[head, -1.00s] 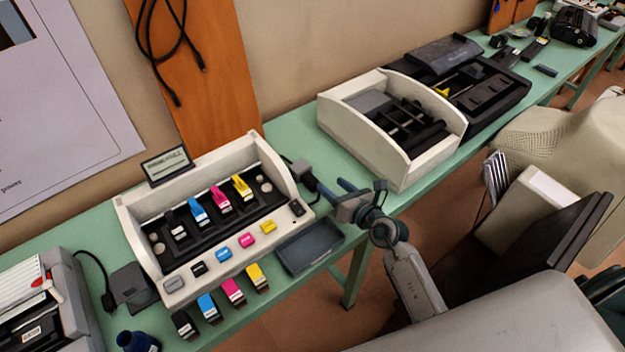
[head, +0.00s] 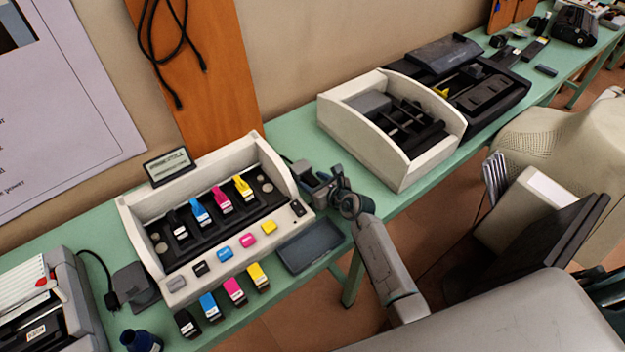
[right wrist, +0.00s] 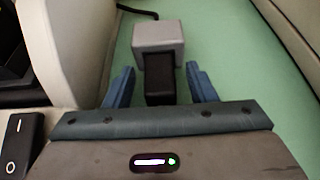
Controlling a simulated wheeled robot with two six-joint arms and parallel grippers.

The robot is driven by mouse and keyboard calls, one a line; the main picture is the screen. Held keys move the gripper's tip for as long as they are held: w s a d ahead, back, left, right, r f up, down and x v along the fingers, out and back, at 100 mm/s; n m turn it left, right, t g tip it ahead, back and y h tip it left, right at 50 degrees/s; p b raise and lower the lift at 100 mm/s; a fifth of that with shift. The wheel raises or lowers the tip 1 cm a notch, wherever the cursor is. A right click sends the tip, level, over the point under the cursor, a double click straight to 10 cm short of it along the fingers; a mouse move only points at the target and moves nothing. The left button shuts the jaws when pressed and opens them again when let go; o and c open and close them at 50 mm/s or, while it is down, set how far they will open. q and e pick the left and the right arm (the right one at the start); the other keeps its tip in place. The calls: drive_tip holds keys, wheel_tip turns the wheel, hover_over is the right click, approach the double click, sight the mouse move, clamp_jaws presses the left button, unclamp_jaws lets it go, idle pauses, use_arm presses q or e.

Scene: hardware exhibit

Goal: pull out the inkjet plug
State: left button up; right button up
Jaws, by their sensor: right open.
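The inkjet printer (head: 205,262) is the open cream unit with coloured cartridges on the green bench. In the right wrist view, the black plug (right wrist: 160,88) sticks out of a grey socket block (right wrist: 158,42), with a dark cable behind the block. My right gripper (right wrist: 160,80) is open, with its blue fingers on either side of the black plug and a visible gap on each side. In the head view, the right gripper (head: 311,174) is just right of the printer and mostly hides the plug and socket. My left gripper is not in view.
The printer's wall (right wrist: 65,50) and a black rocker switch (right wrist: 18,142) lie close on the gripper's left. A dark tray (head: 310,246) lies in front. A second cream unit (head: 335,125) stands farther right, with bare green bench between.

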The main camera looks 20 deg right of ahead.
drive_tip(key=shift+w+a+f, duration=0.15)
drive_tip(key=shift+w, duration=0.25)
clamp_jaws()
drive_tip(key=shift+s+d+p, duration=0.25)
drive_tip(key=shift+s+p, duration=0.1)
drive_tip(key=shift+s, duration=0.4)
drive_tip(key=shift+s+d+p, duration=0.25)
drive_tip(key=shift+s+p, duration=0.1)
drive_tip(key=shift+s, duration=0.4)
drive_tip(key=shift+s+f, duration=0.1)
drive_tip(key=shift+f, duration=0.1)
unclamp_jaws()
drive_tip(key=shift+d, duration=0.1)
drive_tip(key=shift+s+r, duration=0.15)
drive_tip(key=shift+r, duration=0.05)
